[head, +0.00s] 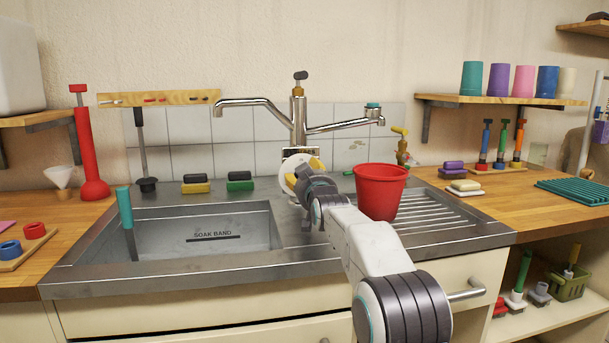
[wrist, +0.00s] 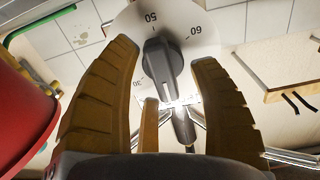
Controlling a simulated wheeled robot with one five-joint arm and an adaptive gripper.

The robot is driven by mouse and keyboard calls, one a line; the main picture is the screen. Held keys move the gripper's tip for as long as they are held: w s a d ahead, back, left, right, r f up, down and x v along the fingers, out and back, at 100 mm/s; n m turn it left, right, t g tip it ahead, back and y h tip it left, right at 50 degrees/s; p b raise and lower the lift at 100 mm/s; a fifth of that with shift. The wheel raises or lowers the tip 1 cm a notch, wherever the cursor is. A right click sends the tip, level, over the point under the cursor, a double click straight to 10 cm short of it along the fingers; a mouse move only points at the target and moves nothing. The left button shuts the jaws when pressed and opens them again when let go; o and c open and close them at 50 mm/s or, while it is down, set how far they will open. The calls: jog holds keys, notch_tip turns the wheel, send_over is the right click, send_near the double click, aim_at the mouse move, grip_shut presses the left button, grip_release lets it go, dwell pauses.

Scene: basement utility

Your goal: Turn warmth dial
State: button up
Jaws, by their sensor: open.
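The warmth dial is a pale round plate (wrist: 127,20) with numbers, among them 30, 50 and 60, upside down in the wrist view. Its dark grey knob (wrist: 160,68) stands out from the middle, its narrow far end towards the 50 mark. In the head view the dial plate (head: 291,163) is below the tap, partly hidden by my gripper. My gripper (head: 301,176) is in front of it. In the wrist view the tan fingers of my gripper (wrist: 165,55) are open, one on each side of the knob, with gaps visible on both sides.
A red bucket (head: 380,190) stands close to the right of my arm on the drainer. The chrome tap (head: 298,110) rises above the dial. The sink (head: 205,230) is at left, with a teal-handled tool (head: 125,207) in it. Sponges (head: 240,181) lie behind the sink.

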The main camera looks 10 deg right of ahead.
jog(key=shift+c, duration=0.2)
jog(key=shift+s, duration=0.1)
grip_shut()
jog(key=shift+m, duration=1.5)
jog(key=shift+o, duration=0.2)
grip_release()
jog(key=shift+f, duration=0.1)
jog(key=shift+s, duration=0.1)
jog(key=shift+s, duration=5.9)
